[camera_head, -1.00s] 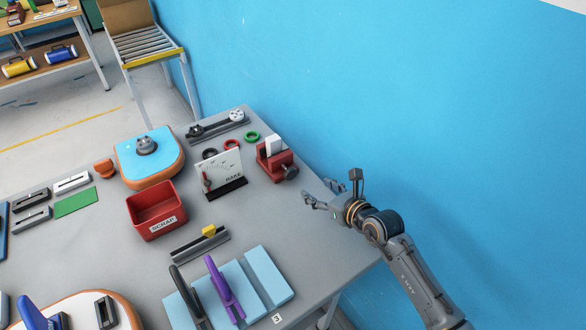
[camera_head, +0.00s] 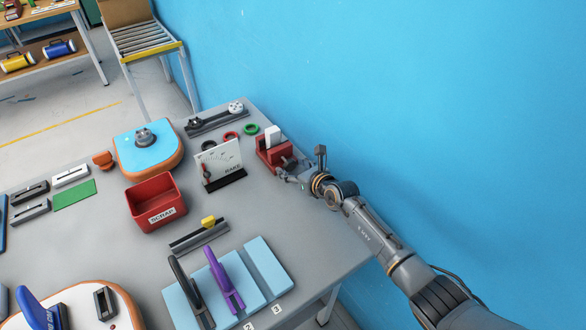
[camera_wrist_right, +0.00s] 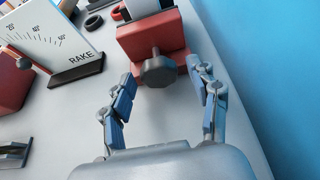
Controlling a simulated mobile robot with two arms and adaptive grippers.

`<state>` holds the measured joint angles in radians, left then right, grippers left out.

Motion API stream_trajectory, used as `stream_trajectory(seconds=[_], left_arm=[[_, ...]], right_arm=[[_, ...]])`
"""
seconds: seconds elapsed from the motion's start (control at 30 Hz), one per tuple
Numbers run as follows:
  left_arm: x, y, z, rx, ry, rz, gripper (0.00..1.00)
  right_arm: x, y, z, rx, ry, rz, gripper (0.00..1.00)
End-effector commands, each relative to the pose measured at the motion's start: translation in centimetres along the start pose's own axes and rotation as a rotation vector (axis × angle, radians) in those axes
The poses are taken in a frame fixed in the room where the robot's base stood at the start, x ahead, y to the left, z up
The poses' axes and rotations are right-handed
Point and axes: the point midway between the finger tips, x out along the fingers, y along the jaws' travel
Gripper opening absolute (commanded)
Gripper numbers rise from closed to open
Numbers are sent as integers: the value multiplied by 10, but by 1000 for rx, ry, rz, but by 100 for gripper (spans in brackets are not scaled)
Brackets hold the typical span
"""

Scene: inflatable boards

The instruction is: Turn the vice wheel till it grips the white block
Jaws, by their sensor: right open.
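The red vice (camera_head: 270,154) stands near the table's right edge, by the blue wall. The white block (camera_head: 272,136) stands upright in its jaws; whether the jaws touch it I cannot tell. The dark vice wheel (camera_wrist_right: 158,71) sticks out toward my right gripper in the right wrist view. My right gripper (camera_wrist_right: 165,100) is open, its two fingers to either side of the wheel and a little short of it, with gaps on both sides. In the head view my right gripper (camera_head: 292,175) is at the vice's near right side. My left gripper is not in view.
The RAKE gauge board (camera_head: 220,162) stands just left of the vice. A red SCRAP bin (camera_head: 156,202), a blue-topped orange board (camera_head: 148,152) and a slotted rail (camera_head: 199,236) are further left. Green (camera_head: 251,128) and red rings lie behind. The table's right edge and blue wall are close.

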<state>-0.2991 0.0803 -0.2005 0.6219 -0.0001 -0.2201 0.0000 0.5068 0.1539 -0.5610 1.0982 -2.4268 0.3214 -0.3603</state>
Motion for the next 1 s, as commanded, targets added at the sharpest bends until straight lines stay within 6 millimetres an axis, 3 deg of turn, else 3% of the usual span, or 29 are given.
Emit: stream_trajectory(seconds=[0.3,0.57,1.0], left_arm=[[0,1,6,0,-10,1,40],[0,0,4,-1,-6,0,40],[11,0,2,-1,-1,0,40]], right_arm=[[2,0,1,0,-1,0,59],[1,0,0,0,-1,0,8],[2,-1,-2,95,-1,38,7]])
